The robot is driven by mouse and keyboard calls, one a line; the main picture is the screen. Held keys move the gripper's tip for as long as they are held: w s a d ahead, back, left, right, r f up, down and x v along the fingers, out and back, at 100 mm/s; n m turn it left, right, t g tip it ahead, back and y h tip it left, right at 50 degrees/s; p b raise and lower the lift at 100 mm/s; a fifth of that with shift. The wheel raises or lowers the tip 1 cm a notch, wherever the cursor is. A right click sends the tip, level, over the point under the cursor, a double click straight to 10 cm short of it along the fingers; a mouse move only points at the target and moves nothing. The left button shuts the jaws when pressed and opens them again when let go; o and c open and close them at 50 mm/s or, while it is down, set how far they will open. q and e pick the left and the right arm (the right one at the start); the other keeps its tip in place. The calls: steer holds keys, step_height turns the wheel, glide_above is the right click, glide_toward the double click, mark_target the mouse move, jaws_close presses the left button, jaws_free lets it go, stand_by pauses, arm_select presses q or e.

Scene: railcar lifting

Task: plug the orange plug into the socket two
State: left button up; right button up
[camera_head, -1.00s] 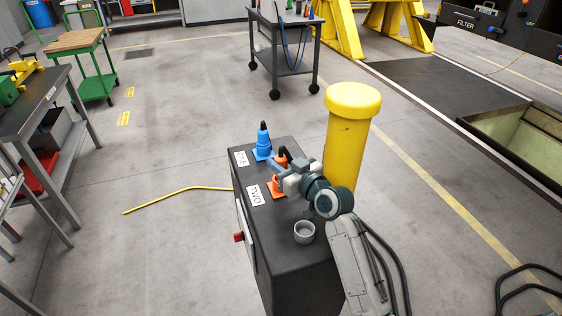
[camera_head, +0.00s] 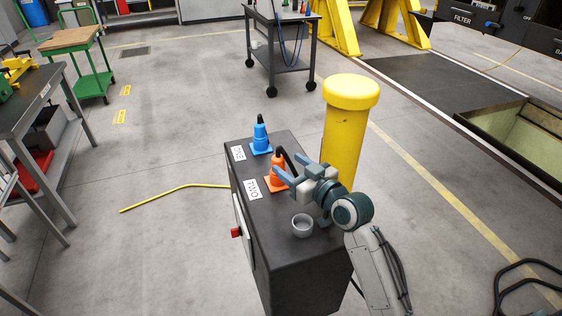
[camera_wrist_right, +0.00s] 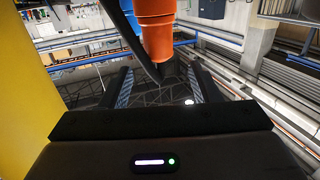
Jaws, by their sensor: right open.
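The orange plug (camera_head: 279,166) stands upright on the orange socket two (camera_head: 276,184) on the dark cabinet, beside the "TWO" label (camera_head: 253,190). Its black cable bends from its top. It also shows at the top of the right wrist view (camera_wrist_right: 156,28). My right gripper (camera_head: 286,170) is open close beside the plug, on its right in the head view. In the right wrist view its two fingers are apart with no plug clamped between them. The gripper partly hides the space beside the plug. My left gripper is not in view.
A blue plug (camera_head: 260,134) stands by the "ONE" label. A yellow post (camera_head: 345,140) rises close behind the gripper. A yellow cable (camera_head: 175,193) lies on the floor.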

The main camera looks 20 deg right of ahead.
steer(key=v, duration=0.4)
steer(key=shift+s+d+b, duration=0.15)
steer(key=shift+s+b, duration=0.05)
steer(key=shift+b, duration=0.1)
steer(key=shift+s+d+r, duration=0.1)
steer(key=shift+s, duration=0.25)
